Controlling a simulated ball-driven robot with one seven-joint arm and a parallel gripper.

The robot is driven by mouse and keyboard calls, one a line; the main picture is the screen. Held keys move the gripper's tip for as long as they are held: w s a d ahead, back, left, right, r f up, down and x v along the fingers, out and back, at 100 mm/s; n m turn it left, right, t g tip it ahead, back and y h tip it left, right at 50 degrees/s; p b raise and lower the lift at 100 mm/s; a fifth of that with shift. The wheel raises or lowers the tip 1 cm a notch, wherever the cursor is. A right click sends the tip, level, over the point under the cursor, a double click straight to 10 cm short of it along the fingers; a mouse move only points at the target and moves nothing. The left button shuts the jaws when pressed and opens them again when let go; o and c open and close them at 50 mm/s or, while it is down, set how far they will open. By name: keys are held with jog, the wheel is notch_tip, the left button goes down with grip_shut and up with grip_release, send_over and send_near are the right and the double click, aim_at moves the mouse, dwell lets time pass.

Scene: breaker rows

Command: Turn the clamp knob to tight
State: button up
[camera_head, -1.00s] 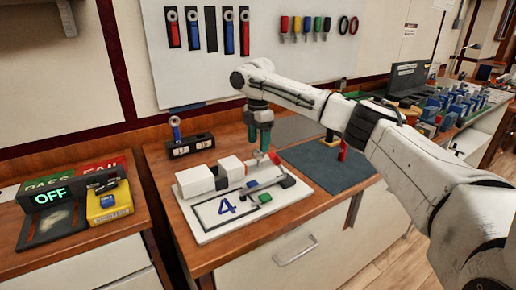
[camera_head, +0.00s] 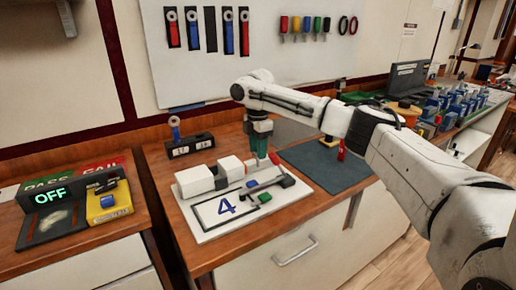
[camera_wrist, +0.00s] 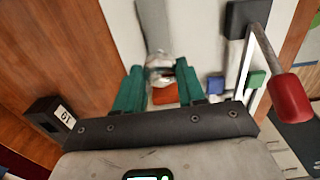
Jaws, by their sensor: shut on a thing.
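The white fixture plate (camera_head: 205,238) marked with a blue 4 lies on the wooden bench and carries white blocks (camera_head: 196,181). My teal-fingered gripper (camera_head: 260,152) points down at the fixture's back right side. A red knob (camera_head: 274,158) shows at its fingertips in the head view. In the wrist view my gripper (camera_wrist: 163,90) has its fingers around a red-orange part of what looks like the clamp knob (camera_wrist: 164,95), with metal beyond it. The fingers hide part of the knob, and I cannot read its turn position.
A rod with a red grip (camera_wrist: 290,97) rises from a dark block (camera_wrist: 245,18) beside my gripper. Blue (camera_head: 252,183) and green (camera_head: 265,197) pieces sit at the plate's front. A black number box (camera_head: 190,146) stands behind. The left display (camera_head: 53,195) reads OFF.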

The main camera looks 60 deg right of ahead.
jog(key=c, duration=0.3)
